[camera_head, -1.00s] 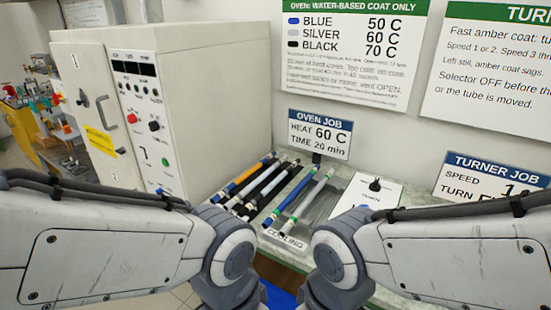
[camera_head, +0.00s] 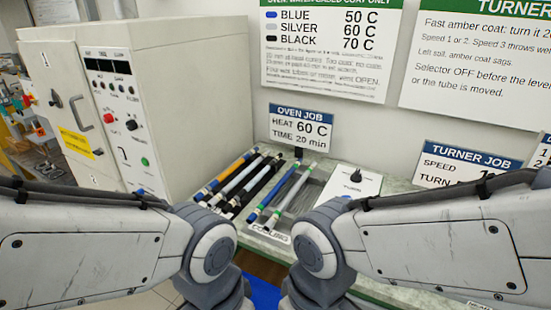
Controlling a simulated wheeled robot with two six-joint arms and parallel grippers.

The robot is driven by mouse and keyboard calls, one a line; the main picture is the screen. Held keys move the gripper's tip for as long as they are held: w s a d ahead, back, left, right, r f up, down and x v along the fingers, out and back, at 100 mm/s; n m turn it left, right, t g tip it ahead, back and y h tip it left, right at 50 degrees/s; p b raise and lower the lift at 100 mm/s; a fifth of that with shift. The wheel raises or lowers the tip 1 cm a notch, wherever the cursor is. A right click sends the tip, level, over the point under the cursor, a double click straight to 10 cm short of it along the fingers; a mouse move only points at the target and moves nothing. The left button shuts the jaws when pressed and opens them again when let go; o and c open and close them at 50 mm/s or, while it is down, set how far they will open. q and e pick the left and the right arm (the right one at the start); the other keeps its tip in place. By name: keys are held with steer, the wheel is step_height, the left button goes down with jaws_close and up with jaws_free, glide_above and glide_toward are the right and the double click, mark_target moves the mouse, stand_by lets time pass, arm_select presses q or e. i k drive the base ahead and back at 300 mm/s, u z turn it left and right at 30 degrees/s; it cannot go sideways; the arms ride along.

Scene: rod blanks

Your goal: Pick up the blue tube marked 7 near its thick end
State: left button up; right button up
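Several rod-like tubes lie slanted on the bench beside the oven. A blue tube (camera_head: 274,194) lies on the cooling rack (camera_head: 271,235) next to a silver tube (camera_head: 291,199). Another tube with blue and orange parts (camera_head: 225,175) lies at the left of the group nearer the oven, beside silver and black tubes (camera_head: 262,184). The mark 7 is too small to read on any tube, and I cannot tell which end is thick. Both my arms reach in from the sides and bend down at the bottom; my grippers are below the picture edge.
The cream oven (camera_head: 170,90) stands left of the tubes. An oven job sign (camera_head: 300,129) stands behind them. A white selector box (camera_head: 352,183) is right of the rack, with a turner job sign (camera_head: 468,166) farther right. A wall is behind the bench.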

mark_target(205, 191)
steer(key=u, duration=1.25)
steer(key=i, duration=1.85)
steer(key=z, duration=2.65)
